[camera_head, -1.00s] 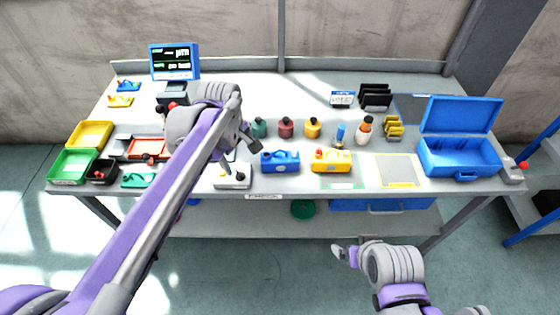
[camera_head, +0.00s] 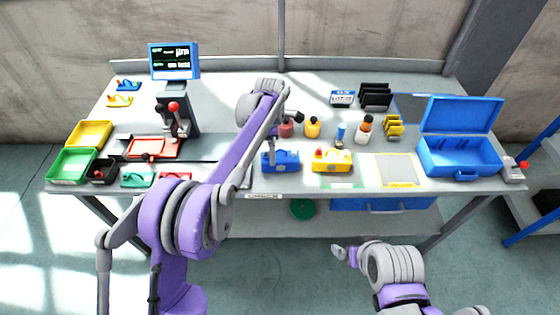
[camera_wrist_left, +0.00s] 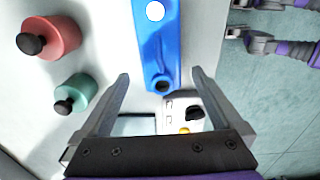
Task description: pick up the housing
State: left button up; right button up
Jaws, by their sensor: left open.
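A blue housing (camera_head: 280,162) lies near the front edge of the bench, left of a yellow housing (camera_head: 332,161). A grey housing, mostly hidden by my arm in the head view, shows in the left wrist view (camera_wrist_left: 178,112). My left gripper (camera_head: 283,138) is open and empty above the blue housing. In the left wrist view the blue housing (camera_wrist_left: 158,45) runs lengthwise ahead of and between the open fingers (camera_wrist_left: 161,78); contact cannot be told. My right gripper (camera_head: 344,254) is low in front of the bench, its jaws too small to judge.
Red (camera_wrist_left: 52,37) and green (camera_wrist_left: 76,92) knobbed pots stand behind the blue housing. An open blue case (camera_head: 460,155) is at the right. A press (camera_head: 177,115) and yellow (camera_head: 90,134) and green (camera_head: 72,165) bins stand left.

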pick_arm(q)
jog(key=shift+f, duration=2.65)
jog(key=shift+s, duration=0.1)
grip_shut()
